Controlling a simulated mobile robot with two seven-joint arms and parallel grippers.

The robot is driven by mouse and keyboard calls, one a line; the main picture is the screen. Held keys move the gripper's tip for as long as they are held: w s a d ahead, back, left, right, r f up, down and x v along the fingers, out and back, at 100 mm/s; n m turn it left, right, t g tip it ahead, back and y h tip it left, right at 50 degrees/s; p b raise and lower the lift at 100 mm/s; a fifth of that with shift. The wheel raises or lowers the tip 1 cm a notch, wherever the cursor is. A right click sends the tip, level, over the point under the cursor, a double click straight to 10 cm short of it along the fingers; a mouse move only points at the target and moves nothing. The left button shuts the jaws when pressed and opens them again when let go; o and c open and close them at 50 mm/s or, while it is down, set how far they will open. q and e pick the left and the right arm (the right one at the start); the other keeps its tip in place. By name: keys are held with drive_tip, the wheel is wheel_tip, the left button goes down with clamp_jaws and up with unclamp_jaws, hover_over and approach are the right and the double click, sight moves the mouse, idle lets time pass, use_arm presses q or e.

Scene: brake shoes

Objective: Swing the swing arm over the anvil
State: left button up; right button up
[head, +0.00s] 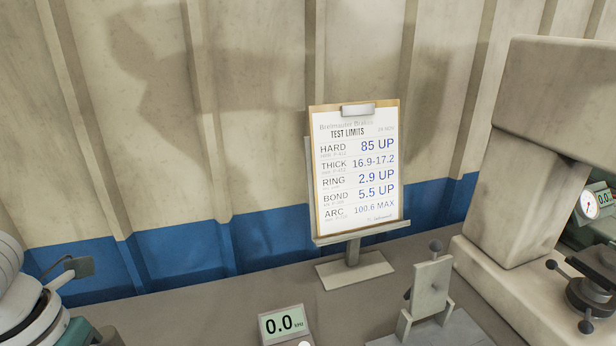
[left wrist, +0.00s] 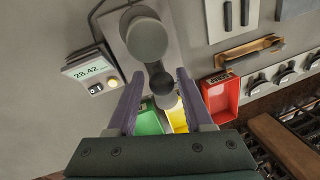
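In the left wrist view my left gripper (left wrist: 160,74) is open, with two purple fingers spread apart. A grey instrument with a large round head (left wrist: 147,40) and a dark arm-like part (left wrist: 160,78) shows beyond and between the fingers. I cannot tell for certain which part is the swing arm and which the anvil, or whether a finger touches it. A display (left wrist: 90,72) reading 28.42 stands beside it. In the head view neither gripper shows.
The head view shows a TEST LIMITS clipboard (head: 357,170), a 0.0 display (head: 284,324), a small upright fixture (head: 430,288) and a large beige machine (head: 560,100) at right.

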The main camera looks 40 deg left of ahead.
use_arm(q)
drive_tip(key=shift+o, duration=0.7)
wheel_tip(320, 180, up, 10)
drive_tip(key=s+a, duration=0.1)
drive_tip(key=shift+a, duration=0.2)
drive_tip(key=shift+s+f, duration=0.1)
